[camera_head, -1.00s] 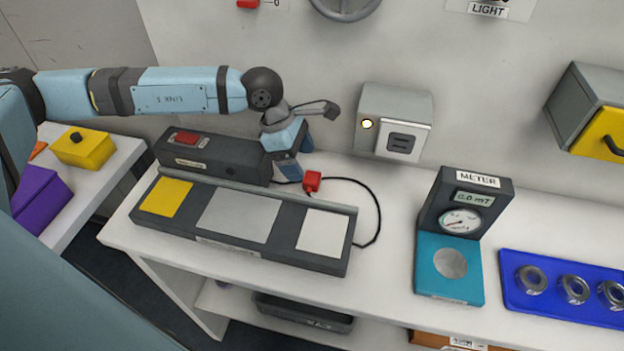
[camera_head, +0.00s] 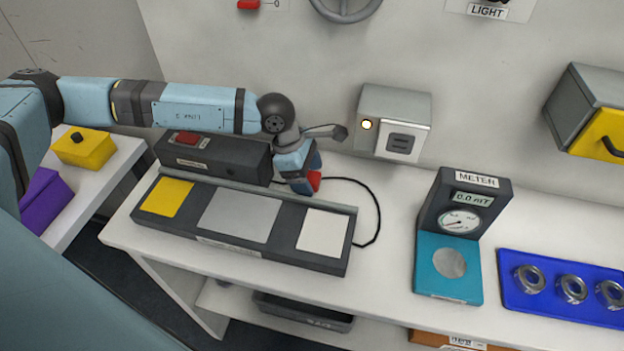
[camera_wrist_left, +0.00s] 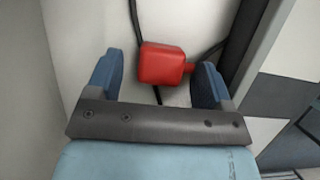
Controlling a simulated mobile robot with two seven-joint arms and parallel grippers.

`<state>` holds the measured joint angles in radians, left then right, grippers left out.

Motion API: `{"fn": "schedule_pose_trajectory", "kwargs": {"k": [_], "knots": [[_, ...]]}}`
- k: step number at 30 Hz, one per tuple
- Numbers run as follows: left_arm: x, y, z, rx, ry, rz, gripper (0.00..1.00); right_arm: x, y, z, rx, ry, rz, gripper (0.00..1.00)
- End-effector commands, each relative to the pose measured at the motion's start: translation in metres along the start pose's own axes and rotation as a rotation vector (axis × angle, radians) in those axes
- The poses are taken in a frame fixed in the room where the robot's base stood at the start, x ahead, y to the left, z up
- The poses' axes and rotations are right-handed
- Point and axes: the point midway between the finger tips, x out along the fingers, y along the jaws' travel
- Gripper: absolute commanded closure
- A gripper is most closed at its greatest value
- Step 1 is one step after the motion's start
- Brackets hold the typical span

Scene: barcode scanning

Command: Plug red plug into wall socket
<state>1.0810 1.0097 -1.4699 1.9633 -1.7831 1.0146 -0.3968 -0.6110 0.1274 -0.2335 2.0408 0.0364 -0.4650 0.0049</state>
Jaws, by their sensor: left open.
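The red plug (camera_head: 315,181) is partly hidden by my left gripper (camera_head: 304,181) in the head view. In the left wrist view the red plug (camera_wrist_left: 164,65) lies between and slightly beyond the two blue fingers of my left gripper (camera_wrist_left: 155,75). The fingers are open around it, with its right end close to the right finger; I cannot tell whether they touch. A black cord (camera_head: 378,215) runs from the plug area in a loop over the table. The wall socket (camera_head: 402,143) is a light plate on a grey box on the wall. My right gripper is not in view.
A dark console (camera_head: 214,160) and a tray with yellow, grey and white pads (camera_head: 330,264) lie beside the gripper. A meter (camera_head: 463,200) and a blue tray with rings (camera_head: 510,290) stand to the right.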

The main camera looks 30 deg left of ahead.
Motion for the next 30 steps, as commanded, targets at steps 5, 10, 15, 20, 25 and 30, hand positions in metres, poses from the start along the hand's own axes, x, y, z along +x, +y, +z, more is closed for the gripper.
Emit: {"fn": "schedule_pose_trajectory", "kwargs": {"k": [5, 10, 15, 20, 25, 30], "knots": [[0.000, 0.000, 0.000, 0.000, 0.000, 0.000, 0.53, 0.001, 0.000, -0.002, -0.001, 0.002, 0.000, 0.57], [0.000, 0.000, 0.000, 0.000, 0.000, 0.000, 0.77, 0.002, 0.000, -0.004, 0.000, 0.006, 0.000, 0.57], [0.000, 0.000, 0.000, 0.000, 0.000, 0.000, 0.77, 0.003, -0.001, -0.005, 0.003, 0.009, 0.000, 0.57], [-0.004, 0.000, 0.002, 0.000, -0.001, 0.000, 0.77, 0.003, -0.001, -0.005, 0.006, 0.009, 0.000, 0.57], [-0.019, 0.000, 0.008, 0.001, -0.002, 0.001, 0.77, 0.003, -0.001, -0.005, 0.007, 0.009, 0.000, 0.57], [-0.049, 0.001, 0.021, 0.002, -0.003, 0.003, 0.77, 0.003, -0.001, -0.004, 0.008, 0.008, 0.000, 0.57]]}}
